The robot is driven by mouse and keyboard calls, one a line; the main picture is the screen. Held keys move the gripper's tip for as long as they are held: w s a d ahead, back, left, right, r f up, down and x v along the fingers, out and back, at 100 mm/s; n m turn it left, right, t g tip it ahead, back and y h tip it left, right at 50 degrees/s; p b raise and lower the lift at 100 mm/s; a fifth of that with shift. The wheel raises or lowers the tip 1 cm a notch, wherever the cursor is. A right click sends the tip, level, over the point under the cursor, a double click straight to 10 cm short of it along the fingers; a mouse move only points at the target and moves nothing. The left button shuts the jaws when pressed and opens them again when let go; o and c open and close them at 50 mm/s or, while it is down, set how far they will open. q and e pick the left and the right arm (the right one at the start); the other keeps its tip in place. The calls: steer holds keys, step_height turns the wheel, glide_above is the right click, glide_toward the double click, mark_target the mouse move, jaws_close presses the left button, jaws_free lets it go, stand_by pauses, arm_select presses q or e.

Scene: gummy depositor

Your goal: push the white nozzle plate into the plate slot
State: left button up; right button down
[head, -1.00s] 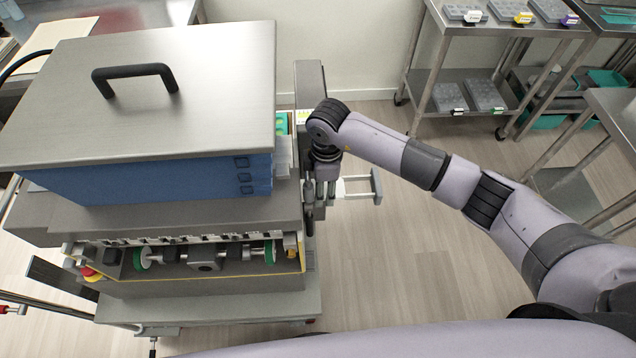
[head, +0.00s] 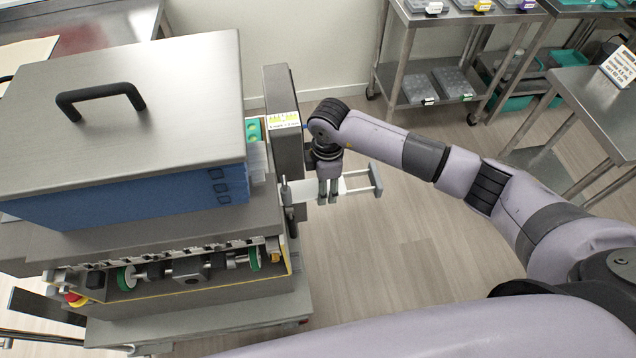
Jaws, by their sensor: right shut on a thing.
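The white nozzle plate (head: 303,191) shows as a flat white strip at the right side of the machine (head: 283,145). It lies level, with its left end at the machine's side wall. My right gripper (head: 328,200) points down and is shut on the plate, hiding its middle. To the right of the fingers, pale rails lead to a grey end bar (head: 376,180). The plate slot's opening is hidden from this angle, so I cannot tell how far in the plate sits. My left gripper is not in view.
A blue hopper with a steel lid (head: 130,100) tops the machine. A yellow-edged open bay with green wheels (head: 126,278) faces front. A steel shelf cart (head: 440,60) and a steel table (head: 600,95) stand at the right. The floor between is clear.

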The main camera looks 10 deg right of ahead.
mark_target(295, 190)
steer(key=d, duration=0.8)
steer(key=shift+s+d+p, duration=0.3)
steer(key=shift+s+p, duration=0.05)
steer(key=shift+p, duration=0.1)
stand_by(0.6)
steer(key=shift+w+r, duration=0.1)
steer(key=shift+w, duration=0.1)
stand_by(1.0)
steer(key=shift+a, duration=0.1)
steer(key=shift+w+a, duration=0.15)
steer(key=shift+a, duration=1.85)
steer(key=shift+w+a, duration=0.1)
steer(key=shift+a, duration=1.9)
steer(key=shift+w+a+b, duration=0.2)
steer(key=shift+a+b, duration=0.6)
steer(key=shift+a, duration=2.9)
